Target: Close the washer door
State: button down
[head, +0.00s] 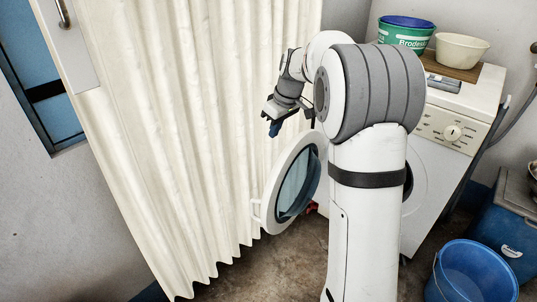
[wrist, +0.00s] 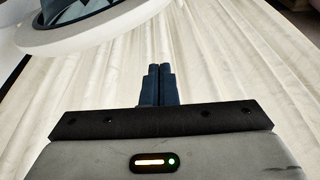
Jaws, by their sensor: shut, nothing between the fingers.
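The washer door (head: 291,184) is a round white ring with dark glass, and it stands wide open in the head view. Its handle (head: 256,211) is on the lower left of the rim. The washer (head: 449,126) is a white box behind my arm, which hides much of its front. My gripper (head: 274,131) is up and left of the door, in front of the curtain, apart from the door. In the wrist view its two dark fingers (wrist: 157,80) are together with nothing between them. The door's rim (wrist: 90,38) shows at the top left there.
A cream curtain (head: 150,110) hangs to the left, close behind the door and gripper. A green and blue tub (head: 404,36) and a cream bowl (head: 461,50) sit on the washer. A blue bucket (head: 473,275) stands on the floor at right.

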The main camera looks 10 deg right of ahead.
jog(key=w+d+f+n+b, duration=0.1)
jog(key=w+f+n, duration=0.1)
jog(key=w+f, duration=0.3)
notch_tip(320, 180, down, 8)
jog(key=b, duration=0.5)
jog(key=shift+w+d+y+b, duration=0.2)
jog(key=shift+d+y+b, duration=0.1)
jog(key=shift+d+b, duration=0.1)
jog(key=shift+r, duration=0.1)
